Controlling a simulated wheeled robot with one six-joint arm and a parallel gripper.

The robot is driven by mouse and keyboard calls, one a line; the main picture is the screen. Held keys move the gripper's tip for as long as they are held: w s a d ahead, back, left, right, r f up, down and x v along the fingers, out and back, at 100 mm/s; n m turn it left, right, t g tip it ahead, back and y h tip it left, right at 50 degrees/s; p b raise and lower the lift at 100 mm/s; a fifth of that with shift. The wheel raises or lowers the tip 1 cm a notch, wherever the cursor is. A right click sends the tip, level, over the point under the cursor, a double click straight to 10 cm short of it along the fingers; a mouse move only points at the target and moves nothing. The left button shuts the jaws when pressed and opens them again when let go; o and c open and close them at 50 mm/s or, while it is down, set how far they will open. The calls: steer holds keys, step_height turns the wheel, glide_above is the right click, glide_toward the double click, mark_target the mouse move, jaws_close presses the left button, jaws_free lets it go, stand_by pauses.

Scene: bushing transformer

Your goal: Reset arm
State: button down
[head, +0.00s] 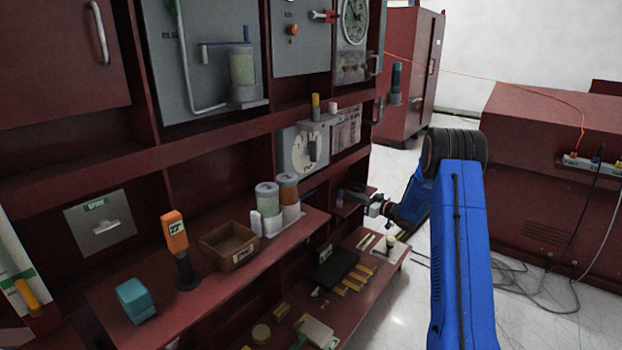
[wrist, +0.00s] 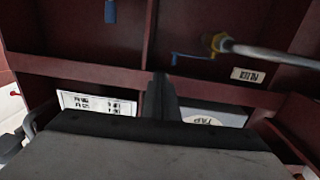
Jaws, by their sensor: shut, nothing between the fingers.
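My blue arm (head: 460,240) reaches up from the lower right and bends at a black joint toward the dark red cabinet (head: 120,165). My gripper (head: 350,197) is beside the right end of the cabinet's shelves, pointing left. In the wrist view my gripper (wrist: 160,88) shows its dark fingers together, with nothing between them. The dark red cabinet frame also fills the wrist view (wrist: 90,72). The wide grey gripper body hides the lower middle of that view.
An orange handheld device (head: 174,235), a brown box (head: 228,246), two cylinders and a teal block (head: 135,300) stand on the shelf. A lower shelf holds a black item (head: 332,267) and small parts. Another red cabinet (head: 545,180) stands right. Cables lie on the floor.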

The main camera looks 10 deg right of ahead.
steer(key=s+r+m+h, duration=0.35)
steer(key=r+h, duration=0.35)
steer(key=r, duration=0.8)
steer(key=s+a+r+m+g+h, duration=0.15)
steer(key=s+r, duration=0.25)
steer(key=s, duration=0.4)
steer(key=s+a+r+m+h, duration=0.1)
steer(key=s+r+h, duration=0.25)
steer(key=s, duration=0.35)
steer(key=s+a+f+g, duration=0.2)
steer(key=s+a, duration=0.1)
steer(key=s, duration=1.3)
steer(key=s+a+f+g+y, duration=0.1)
steer(key=s+a+f+g, duration=0.2)
steer(key=s, duration=1.3)
steer(key=s+a+f+m+g, duration=0.1)
steer(key=s+a+f+g, duration=0.2)
steer(key=s, duration=1.2)
steer(key=shift+s+a, duration=0.4)
steer(key=shift+a, duration=0.85)
